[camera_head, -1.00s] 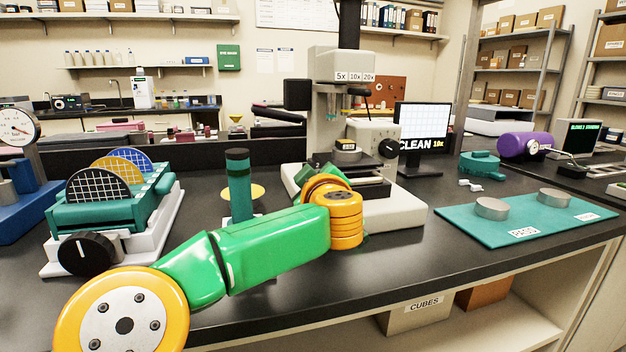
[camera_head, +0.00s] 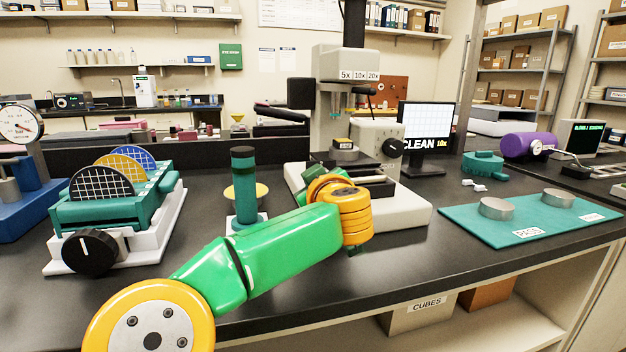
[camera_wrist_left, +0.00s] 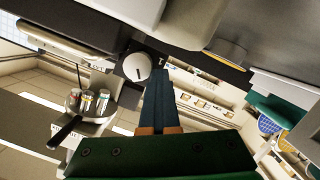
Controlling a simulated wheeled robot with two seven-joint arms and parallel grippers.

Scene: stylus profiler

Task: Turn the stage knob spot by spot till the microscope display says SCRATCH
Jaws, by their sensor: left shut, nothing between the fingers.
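The microscope (camera_head: 330,110) stands on the bench at the middle. The microscope display (camera_head: 427,128) reads CLEAN 10x. My left gripper (camera_wrist_left: 159,74) is shut and empty, its dark blue fingers together. In the head view its fingers are hidden behind my orange wrist, in front of the microscope base. My right gripper is not in view.
A teal holder with gridded wafers (camera_head: 115,208) and its own black knob (camera_head: 90,251) stand at the left. A green post (camera_head: 244,185) is behind my arm. A teal mat (camera_head: 495,235) with two metal discs lies at the right. The front bench right of my arm is clear.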

